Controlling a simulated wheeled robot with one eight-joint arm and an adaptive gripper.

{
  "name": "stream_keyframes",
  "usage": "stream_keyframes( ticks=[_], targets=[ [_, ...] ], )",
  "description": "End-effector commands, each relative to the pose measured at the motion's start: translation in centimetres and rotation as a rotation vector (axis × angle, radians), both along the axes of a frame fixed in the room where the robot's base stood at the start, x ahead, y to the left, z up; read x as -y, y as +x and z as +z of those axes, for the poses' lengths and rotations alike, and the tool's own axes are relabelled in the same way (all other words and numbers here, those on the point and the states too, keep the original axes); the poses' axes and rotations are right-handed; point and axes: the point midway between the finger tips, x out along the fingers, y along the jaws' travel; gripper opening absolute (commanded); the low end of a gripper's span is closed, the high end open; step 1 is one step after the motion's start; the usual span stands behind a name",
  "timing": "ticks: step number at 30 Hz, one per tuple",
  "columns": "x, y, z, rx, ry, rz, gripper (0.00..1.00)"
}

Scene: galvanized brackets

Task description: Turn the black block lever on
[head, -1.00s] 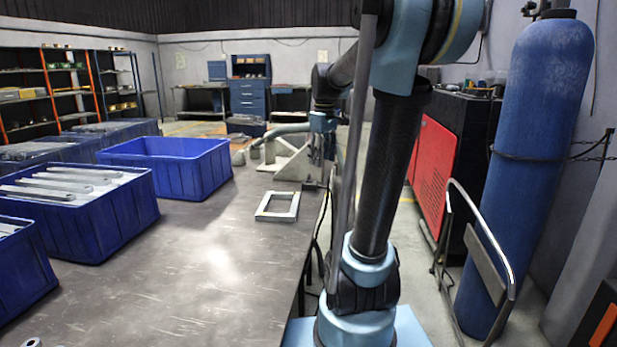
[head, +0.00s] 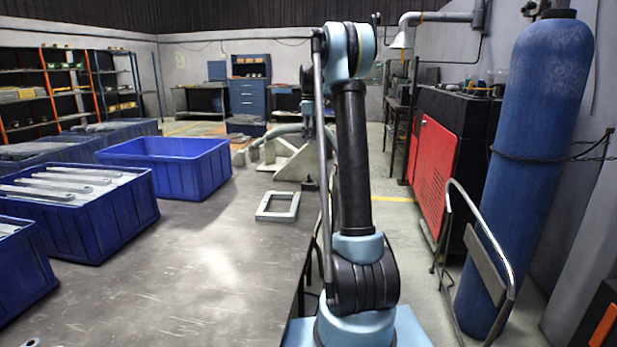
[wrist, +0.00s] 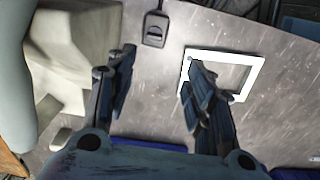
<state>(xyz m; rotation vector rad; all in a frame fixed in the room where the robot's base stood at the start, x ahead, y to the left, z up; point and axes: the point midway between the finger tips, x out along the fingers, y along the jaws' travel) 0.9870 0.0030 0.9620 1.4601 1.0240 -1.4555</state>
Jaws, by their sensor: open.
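A small black block (wrist: 155,30) with a cable at its top edge lies on the grey worktop in the wrist view. Its raised face shows, but I cannot tell which way its lever is set. In the head view, a small dark shape (head: 310,185) beside the pale bracket seems to be it. My gripper (wrist: 160,60) is open and empty above the worktop, with the block beyond the gap between its fingertips. In the head view my arm mostly hides the gripper.
A white rectangular frame (wrist: 225,57) lies under the right finger; it also shows in the head view (head: 274,218). A pale angled bracket (wrist: 75,70) stands at left. Blue bins (head: 185,178) line the worktop's left side. The front middle worktop is clear.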

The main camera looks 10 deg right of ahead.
Motion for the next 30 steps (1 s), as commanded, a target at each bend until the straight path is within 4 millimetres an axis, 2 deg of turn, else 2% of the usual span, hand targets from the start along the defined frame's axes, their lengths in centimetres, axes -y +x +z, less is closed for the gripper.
stream_keyframes(
  ticks=[3, 8, 11, 30],
  targets=[
    [0.0, 1.1, -0.4, -0.003, 0.000, 0.023, 0.48],
    [0.0, 1.4, -1.3, -0.004, 0.000, 0.032, 0.48],
    [0.0, 1.4, -2.5, -0.004, 0.000, 0.031, 0.48],
    [0.0, 1.3, -13.6, -0.004, 0.000, 0.030, 0.48]
  ],
)
